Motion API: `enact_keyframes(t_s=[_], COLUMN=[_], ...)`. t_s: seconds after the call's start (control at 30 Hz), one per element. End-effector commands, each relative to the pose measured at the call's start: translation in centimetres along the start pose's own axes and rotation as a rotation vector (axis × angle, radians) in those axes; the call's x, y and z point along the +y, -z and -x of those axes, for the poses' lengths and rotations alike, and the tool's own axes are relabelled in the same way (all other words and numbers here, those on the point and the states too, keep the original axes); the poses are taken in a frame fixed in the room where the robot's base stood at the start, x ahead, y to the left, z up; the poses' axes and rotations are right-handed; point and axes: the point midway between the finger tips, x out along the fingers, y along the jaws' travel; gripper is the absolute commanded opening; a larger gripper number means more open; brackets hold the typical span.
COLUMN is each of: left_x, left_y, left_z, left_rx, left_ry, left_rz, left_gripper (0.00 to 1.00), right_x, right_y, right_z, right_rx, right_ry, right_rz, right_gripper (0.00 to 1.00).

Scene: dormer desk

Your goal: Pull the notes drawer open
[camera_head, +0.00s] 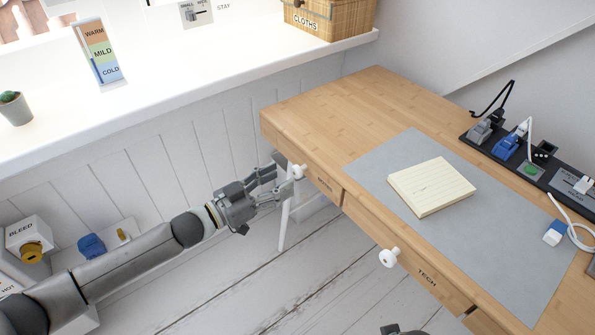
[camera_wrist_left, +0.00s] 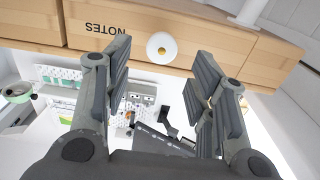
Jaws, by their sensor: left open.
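The notes drawer (camera_head: 322,184) is in the front of the wooden desk, at its left end. In the left wrist view its front (camera_wrist_left: 135,30) carries the upside-down word NOTES and looks flush with the desk. Its round white knob (camera_head: 298,172) stands out from the front. My left gripper (camera_head: 282,178) is open at the knob. In the left wrist view the knob (camera_wrist_left: 161,47) lies between the two spread fingers, with a gap on each side. A dark piece at the bottom edge of the head view looks like my right gripper (camera_head: 402,330), mostly cut off.
The TECH drawer (camera_head: 427,277) with its white knob (camera_head: 389,257) is to the right. A notepad (camera_head: 431,186) lies on the grey mat (camera_head: 500,258). A white ledge (camera_head: 190,90) runs behind my left arm. The floor before the desk is clear.

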Motion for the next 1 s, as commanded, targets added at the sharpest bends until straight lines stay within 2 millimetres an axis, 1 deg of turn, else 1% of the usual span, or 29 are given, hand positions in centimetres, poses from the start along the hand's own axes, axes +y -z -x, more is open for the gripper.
enact_keyframes(t_s=[0.03, 0.1, 0.2, 0.3, 0.5, 0.73, 1.0], left_x=[0.1, 0.0, 0.0, 0.0, 0.0, 0.0, 0.0], left_y=[-0.1, -0.1, -0.1, -0.1, -0.1, -0.1, -0.1], left_z=[-1.2, -2.5, -4.1, -5.2, -6.2, -6.2, -6.2], left_rx=[0.002, 0.002, 0.001, 0.0, -0.001, -0.001, -0.001], left_ry=[-0.002, -0.001, 0.0, 0.0, 0.001, 0.001, 0.001], left_rz=[-0.001, 0.0, -0.001, -0.001, -0.001, -0.001, -0.001], left_gripper=[0.52, 0.52, 0.52, 0.52, 0.52, 0.52, 0.17], right_x=[0.0, 0.1, 0.1, 0.1, 0.2, 0.2, 0.2], right_y=[0.2, 0.3, 0.6, 0.7, 0.8, 0.8, 0.8], right_z=[0.3, 1.0, 1.9, 2.6, 3.3, 3.4, 3.4], right_rx=[0.005, 0.009, 0.013, 0.016, 0.019, 0.018, 0.018], right_ry=[-0.001, -0.002, -0.002, -0.003, -0.003, -0.004, -0.004], right_rz=[0.0, -0.001, -0.002, -0.002, -0.003, -0.003, -0.003], right_gripper=[0.0, 0.0, 0.0, 0.0, 0.0, 0.0, 0.0])
